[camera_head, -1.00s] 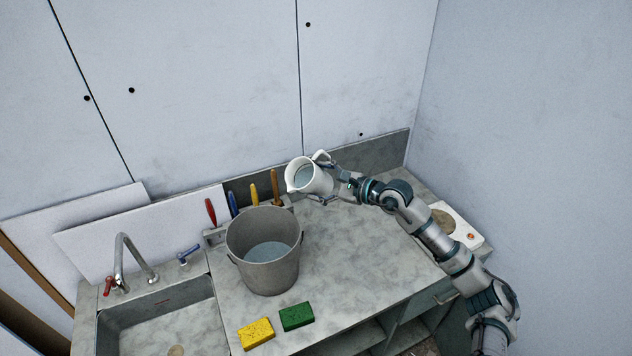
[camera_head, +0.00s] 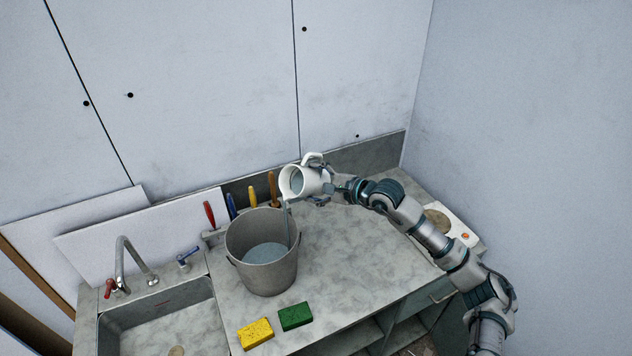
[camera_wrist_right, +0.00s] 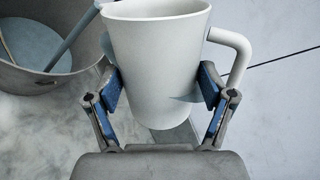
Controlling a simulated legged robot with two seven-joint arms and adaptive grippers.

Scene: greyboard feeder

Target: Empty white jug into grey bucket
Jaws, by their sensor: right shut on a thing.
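The white jug (camera_head: 312,181) is held tilted to the left, above the right rim of the grey bucket (camera_head: 262,272). A thin stream of water (camera_head: 288,228) runs from its lip down into the bucket, where water (camera_head: 265,253) shows inside. My right gripper (camera_head: 331,187) is shut on the jug's body. In the right wrist view the two blue-padded fingers (camera_wrist_right: 161,90) press on both sides of the jug (camera_wrist_right: 155,60), with its handle to the right and the stream and bucket (camera_wrist_right: 40,85) to the left. My left gripper is not in view.
Several coloured-handled tools (camera_head: 253,194) stand in a rack behind the bucket. A yellow sponge (camera_head: 255,333) and a green sponge (camera_head: 295,316) lie in front. A sink (camera_head: 165,318) with a tap (camera_head: 128,255) is at left. The counter right of the bucket (camera_head: 350,250) is clear.

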